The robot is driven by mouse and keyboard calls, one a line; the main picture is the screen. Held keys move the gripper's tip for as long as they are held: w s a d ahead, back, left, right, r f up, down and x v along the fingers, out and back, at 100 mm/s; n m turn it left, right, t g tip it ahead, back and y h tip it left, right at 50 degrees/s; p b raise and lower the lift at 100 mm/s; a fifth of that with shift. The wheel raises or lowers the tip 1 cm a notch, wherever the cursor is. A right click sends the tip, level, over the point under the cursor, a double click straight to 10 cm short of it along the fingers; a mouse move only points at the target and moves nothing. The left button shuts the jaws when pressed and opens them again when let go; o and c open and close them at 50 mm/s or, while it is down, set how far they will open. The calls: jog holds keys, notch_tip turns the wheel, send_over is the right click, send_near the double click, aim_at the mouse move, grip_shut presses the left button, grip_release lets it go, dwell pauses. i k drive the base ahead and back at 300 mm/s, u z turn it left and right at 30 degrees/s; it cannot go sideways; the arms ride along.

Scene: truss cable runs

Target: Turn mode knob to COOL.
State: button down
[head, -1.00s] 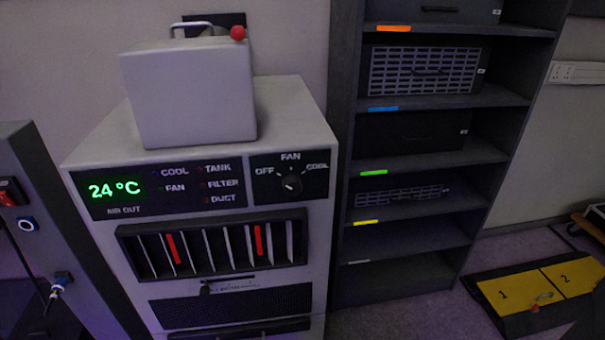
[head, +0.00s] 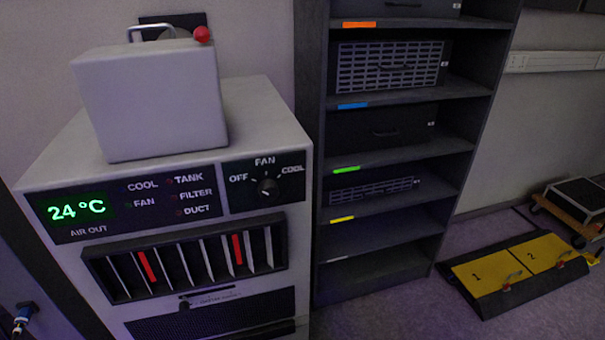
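The mode knob (head: 267,187) is a small dark round knob on the black panel (head: 238,199) at the upper right of the white cooling unit's front. Labels around it read OFF at left, FAN at top and COOL at right. The knob is too small for me to tell surely which label its pointer faces. The display (head: 77,210) to its left shows 24 °C in green. A green light shows by the FAN label on the indicator panel. My gripper is not in view, and nothing touches the knob.
A white box (head: 152,100) with a handle and red ball stands on the unit. Below the knob is a vent (head: 187,262) with red strips. A dark shelf rack (head: 385,208) stands close on the right. Yellow floor plates (head: 510,268) and a wheeled dolly (head: 577,204) lie further right.

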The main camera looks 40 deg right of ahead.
aim_at(267, 190)
jog(key=z, duration=0.85)
jog(key=k, duration=1)
jog(key=i, duration=0.75)
